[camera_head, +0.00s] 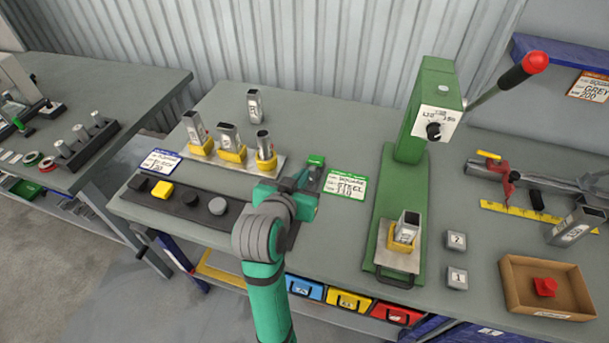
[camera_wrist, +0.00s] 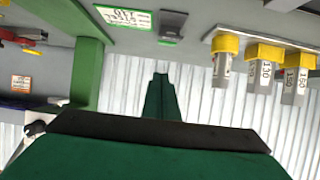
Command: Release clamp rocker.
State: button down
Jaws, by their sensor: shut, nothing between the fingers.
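A small rocker with a bright green top (camera_head: 317,160) sits on the table, just beyond my gripper. In the wrist view a green rocker (camera_wrist: 168,41) shows near the top, ahead of the fingers. I cannot tell which way it is tipped. My gripper (camera_head: 304,181) is shut and empty, near the rocker; the arm hides part of the area around it. In the wrist view the closed fingers (camera_wrist: 160,77) point toward the rocker, with a visible gap in the picture. A green press (camera_head: 422,120) stands to the right, with a square tube (camera_head: 407,226) in a yellow holder (camera_head: 402,243) on its base.
Several tubes in yellow holders stand on a plate (camera_head: 205,150) at the left. A dark strip (camera_head: 139,199) with buttons lies before them. A green-edged sign (camera_head: 346,184) lies right of the rocker. A red-knobbed lever (camera_head: 534,63) juts from the press. A cardboard tray (camera_head: 520,290) is at right.

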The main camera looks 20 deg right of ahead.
aim_at(312, 168)
jog(key=x, duration=0.9)
jog(key=shift+w+a, duration=0.1)
jog(key=shift+a, duration=0.15)
notch_tip(312, 168, down, 3)
jog(key=shift+f, duration=0.55)
jog(key=shift+a, duration=0.15)
